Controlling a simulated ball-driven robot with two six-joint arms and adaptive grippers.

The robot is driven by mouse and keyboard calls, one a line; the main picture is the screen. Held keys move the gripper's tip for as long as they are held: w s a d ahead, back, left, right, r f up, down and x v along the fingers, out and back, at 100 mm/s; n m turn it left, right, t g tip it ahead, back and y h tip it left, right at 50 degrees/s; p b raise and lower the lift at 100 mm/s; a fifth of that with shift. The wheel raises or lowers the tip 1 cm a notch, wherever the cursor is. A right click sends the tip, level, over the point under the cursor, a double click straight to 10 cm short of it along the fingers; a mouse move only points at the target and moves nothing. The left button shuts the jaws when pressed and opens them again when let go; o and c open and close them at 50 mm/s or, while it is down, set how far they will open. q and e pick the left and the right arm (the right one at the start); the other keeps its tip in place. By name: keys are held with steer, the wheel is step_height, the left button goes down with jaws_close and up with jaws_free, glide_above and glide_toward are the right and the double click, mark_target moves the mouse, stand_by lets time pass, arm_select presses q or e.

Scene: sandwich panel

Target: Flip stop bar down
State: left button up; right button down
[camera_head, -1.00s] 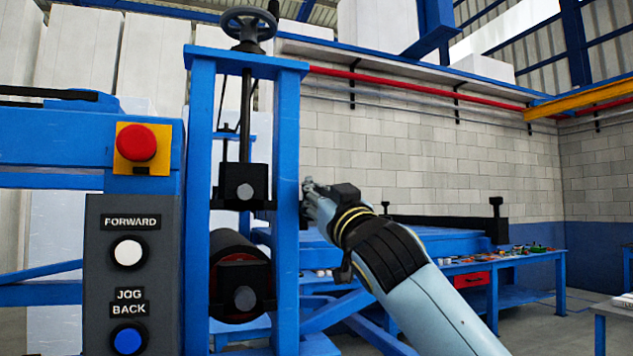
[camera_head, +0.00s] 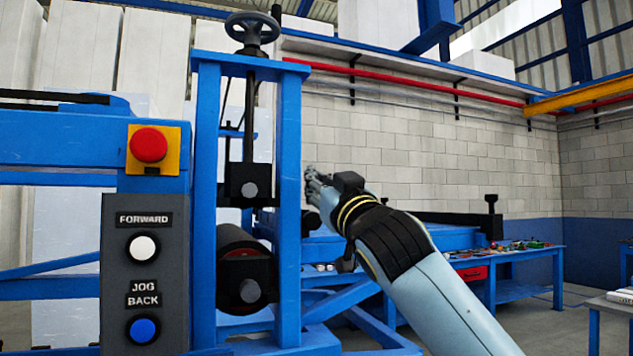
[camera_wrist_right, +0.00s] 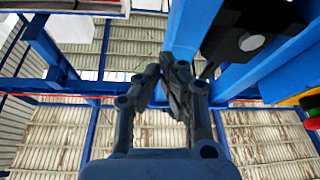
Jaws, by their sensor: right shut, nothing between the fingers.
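A long black bar (camera_head: 440,218) with an upright post at its right end lies across the blue table behind the roller machine. It looks like the stop bar, but I cannot be sure. My right arm hides its left part. My right gripper (camera_head: 312,180) is shut and empty, just right of the machine's blue upright and apart from the bar in the picture. In the right wrist view the gripper's fingers (camera_wrist_right: 176,75) meet with nothing between them, pointing up toward the roof. My left gripper is not in view.
The blue roller machine frame (camera_head: 290,200) stands close on the left, with a black roller (camera_head: 240,250) and handwheel (camera_head: 252,28). A control box (camera_head: 145,290) and red emergency button (camera_head: 148,146) are at left. A blue workbench (camera_head: 520,255) with small parts stands at right.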

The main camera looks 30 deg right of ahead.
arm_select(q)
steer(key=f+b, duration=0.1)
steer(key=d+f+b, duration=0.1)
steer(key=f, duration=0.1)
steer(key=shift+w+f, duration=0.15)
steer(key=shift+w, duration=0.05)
arm_select(e)
steer(key=d+f+v, duration=0.1)
steer(key=v, duration=0.6)
steer(key=shift+a, duration=0.25)
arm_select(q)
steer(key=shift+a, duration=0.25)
arm_select(e)
steer(key=shift+f, duration=0.1)
